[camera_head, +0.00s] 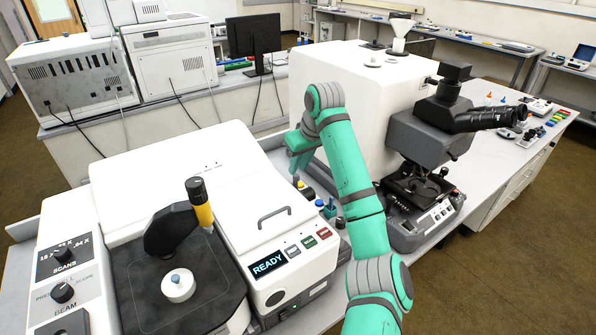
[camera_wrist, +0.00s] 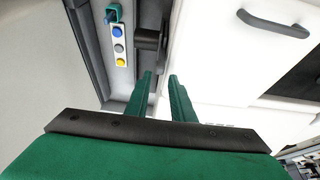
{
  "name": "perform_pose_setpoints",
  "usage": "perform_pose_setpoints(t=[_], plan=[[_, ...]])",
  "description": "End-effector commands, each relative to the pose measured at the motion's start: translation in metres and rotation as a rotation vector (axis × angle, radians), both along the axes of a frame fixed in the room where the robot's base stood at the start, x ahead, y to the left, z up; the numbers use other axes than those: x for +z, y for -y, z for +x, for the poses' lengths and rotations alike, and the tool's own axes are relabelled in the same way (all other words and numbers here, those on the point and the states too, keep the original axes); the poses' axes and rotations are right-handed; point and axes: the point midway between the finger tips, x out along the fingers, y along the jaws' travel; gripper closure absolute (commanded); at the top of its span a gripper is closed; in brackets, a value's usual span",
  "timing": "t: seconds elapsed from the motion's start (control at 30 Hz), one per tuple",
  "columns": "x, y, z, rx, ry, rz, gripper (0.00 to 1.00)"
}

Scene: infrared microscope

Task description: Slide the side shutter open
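My gripper (camera_wrist: 164,88) shows in the wrist view with two green fingers apart, nothing seen between them. In the head view my gripper (camera_head: 297,168) hangs down beside the right rear side of the white instrument (camera_head: 240,200) with the READY display. In the wrist view a dark grey lever-like part (camera_wrist: 150,40) sits against the side of this white body, just beyond the fingertips and apart from them. It may be the side shutter or its handle; I cannot tell.
A strip with blue, grey and yellow buttons (camera_wrist: 119,45) lies left of the dark part. The instrument's lid has a grey handle (camera_head: 274,216). A large white cabinet with a black microscope (camera_head: 430,140) stands to the right. A sample stage (camera_head: 178,285) is at front left.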

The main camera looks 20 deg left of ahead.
Motion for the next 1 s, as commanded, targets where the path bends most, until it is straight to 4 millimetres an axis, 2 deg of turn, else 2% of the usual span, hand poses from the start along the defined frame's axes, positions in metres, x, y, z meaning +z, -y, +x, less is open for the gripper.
perform_pose_setpoints(t=[0.1, 0.23, 0.63, 0.67, 0.73, 0.77, 1.0], plan=[[-0.017, -0.004, 0.004, -0.001, -0.002, -0.001, 0.78], [-0.029, -0.007, 0.008, -0.002, -0.001, 0.000, 0.78], [-0.035, -0.008, 0.010, -0.003, 0.000, 0.000, 0.78], [-0.035, -0.008, 0.010, -0.003, 0.000, 0.000, 0.80], [-0.035, -0.009, 0.010, -0.003, 0.000, 0.000, 0.97], [-0.035, -0.009, 0.010, -0.002, 0.000, 0.000, 1.00], [-0.035, -0.011, 0.010, 0.002, 0.000, 0.000, 1.00]])
